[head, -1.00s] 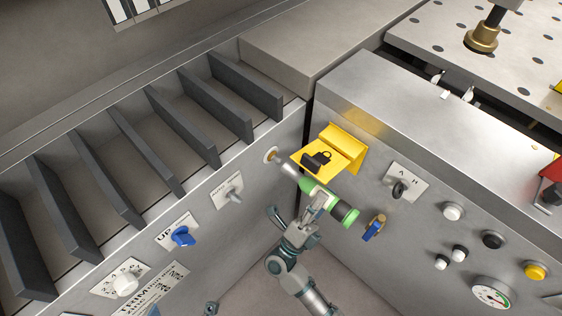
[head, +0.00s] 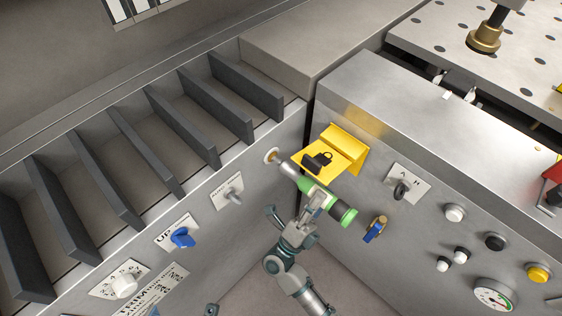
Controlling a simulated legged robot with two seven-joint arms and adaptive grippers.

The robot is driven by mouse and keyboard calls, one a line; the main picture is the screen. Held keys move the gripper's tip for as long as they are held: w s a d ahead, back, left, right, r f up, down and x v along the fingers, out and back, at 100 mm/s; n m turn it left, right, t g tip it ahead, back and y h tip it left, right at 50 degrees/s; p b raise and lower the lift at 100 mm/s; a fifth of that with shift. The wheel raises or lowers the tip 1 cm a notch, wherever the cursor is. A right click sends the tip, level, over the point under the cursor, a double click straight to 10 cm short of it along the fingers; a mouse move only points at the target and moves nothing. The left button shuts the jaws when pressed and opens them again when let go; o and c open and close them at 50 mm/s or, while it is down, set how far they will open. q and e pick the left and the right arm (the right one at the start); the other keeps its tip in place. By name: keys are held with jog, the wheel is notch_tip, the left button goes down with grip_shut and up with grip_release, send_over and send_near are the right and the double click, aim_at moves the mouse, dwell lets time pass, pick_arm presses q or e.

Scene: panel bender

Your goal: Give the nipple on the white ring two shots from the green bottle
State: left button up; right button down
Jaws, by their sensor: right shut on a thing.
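The green bottle (head: 309,185) is a slim cylinder with green bands, a dark middle and a grey nozzle. My right gripper (head: 316,203) is shut on its body.
A brass part with a blue tag (head: 376,229) is to the right. A grey toggle (head: 233,193) and a blue knob (head: 182,237) sit on the left panel.

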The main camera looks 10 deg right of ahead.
jog(key=shift+w+a, duration=0.4)
jog(key=shift+w, duration=0.1)
dwell(0.7)
jog(key=shift+s+d+r, duration=0.1)
jog(key=shift+s, duration=0.1)
jog(key=shift+s+d, duration=0.35)
jog(key=shift+s, duration=0.05)
jog(key=shift+s+d+p, duration=0.25)
jog(key=shift+s+p, duration=0.05)
dwell(0.4)
